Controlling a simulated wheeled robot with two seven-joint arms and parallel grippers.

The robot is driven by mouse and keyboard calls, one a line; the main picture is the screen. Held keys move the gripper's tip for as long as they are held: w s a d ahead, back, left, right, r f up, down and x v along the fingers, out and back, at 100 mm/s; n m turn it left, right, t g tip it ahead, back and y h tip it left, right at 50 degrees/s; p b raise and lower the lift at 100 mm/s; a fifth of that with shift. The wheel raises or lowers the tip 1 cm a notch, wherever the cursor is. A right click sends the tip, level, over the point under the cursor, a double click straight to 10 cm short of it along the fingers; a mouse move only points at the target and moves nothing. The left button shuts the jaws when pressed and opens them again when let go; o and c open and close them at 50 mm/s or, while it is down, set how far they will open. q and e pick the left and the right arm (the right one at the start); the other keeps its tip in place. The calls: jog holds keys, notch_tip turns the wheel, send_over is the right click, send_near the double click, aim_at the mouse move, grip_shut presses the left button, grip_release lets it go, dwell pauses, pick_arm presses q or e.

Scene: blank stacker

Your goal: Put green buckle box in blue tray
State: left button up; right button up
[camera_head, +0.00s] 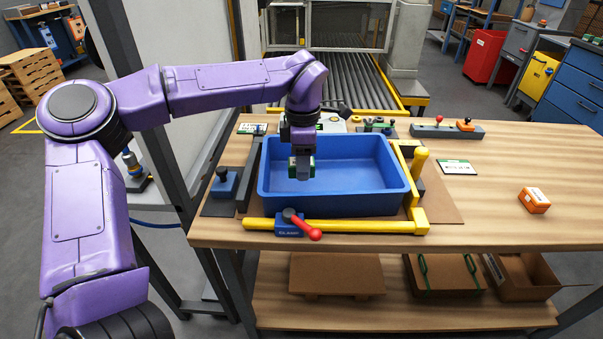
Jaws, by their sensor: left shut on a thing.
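The blue tray (350,207) sits on the wooden workbench inside a yellow clamp frame. My left gripper (302,172) points down over the left part of the tray. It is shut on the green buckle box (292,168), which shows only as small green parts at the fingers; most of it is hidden. I cannot tell whether the box touches the tray floor. The rest of the visible tray floor is empty. My right gripper is not in view.
A yellow clamp bar (345,226) with a red-handled lever (302,225) runs along the tray's front. A yellow upright handle (420,163) stands at its right. An orange box (534,200) lies farther right on the workbench (490,225). The right side has free room.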

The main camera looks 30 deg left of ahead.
aim_at(300, 186)
pick_arm(q)
jog(key=shift+w+a+f, duration=0.35)
jog(key=shift+a+f, duration=0.15)
jog(key=shift+f, duration=0.25)
jog(key=f, duration=0.4)
jog(key=shift+w+a, duration=0.25)
jog(key=shift+r, duration=0.1)
jog(key=shift+s, duration=0.1)
jog(key=o, duration=1.1)
jog(key=shift+o, duration=0.2)
notch_tip(300, 186, up, 12)
jog(key=shift+d+r+p, duration=0.1)
jog(key=shift+p, duration=0.4)
